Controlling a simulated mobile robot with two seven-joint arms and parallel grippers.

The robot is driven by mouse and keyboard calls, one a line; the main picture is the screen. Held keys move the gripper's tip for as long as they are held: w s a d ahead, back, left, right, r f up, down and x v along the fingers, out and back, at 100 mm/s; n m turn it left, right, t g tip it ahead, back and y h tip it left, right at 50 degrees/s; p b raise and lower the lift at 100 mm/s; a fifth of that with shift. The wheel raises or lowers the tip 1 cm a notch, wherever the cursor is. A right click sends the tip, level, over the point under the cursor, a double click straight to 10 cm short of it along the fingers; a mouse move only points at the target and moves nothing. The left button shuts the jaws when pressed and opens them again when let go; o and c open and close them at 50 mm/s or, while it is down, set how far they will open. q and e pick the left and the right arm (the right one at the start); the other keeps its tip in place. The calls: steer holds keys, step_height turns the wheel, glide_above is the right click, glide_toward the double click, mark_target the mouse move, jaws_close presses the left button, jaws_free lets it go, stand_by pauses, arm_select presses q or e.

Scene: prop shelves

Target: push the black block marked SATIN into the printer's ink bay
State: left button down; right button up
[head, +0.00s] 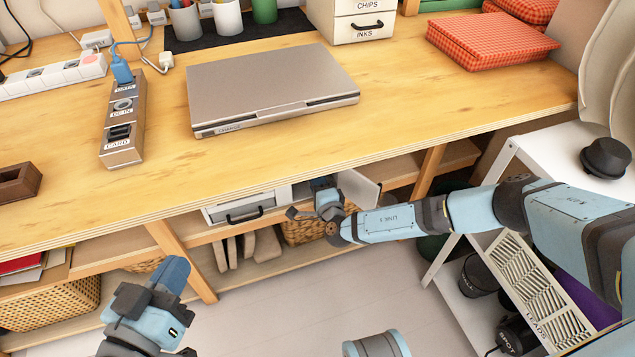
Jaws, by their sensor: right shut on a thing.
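The white printer (246,204) stands on the shelf under the tabletop, its front partly hidden by the table edge. A pale flap (359,187) stands open at its right, beside the dark ink bay area. My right gripper (318,208) is at that opening, left of the flap. It is shut on a small dark thing that looks like the black block, mostly hidden by the fingers. The marking SATIN cannot be read. How far the block is in the bay cannot be told. My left gripper (150,322) is low at the left, apart from the printer; its fingers are unclear.
Wooden posts (184,260) stand on either side of the printer. A wicker basket (303,232) is below it.

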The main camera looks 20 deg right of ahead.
steer(key=shift+r+p, duration=0.1)
steer(key=shift+p, duration=0.3)
stand_by(0.6)
steer(key=shift+w, duration=2.05)
stand_by(5.0)
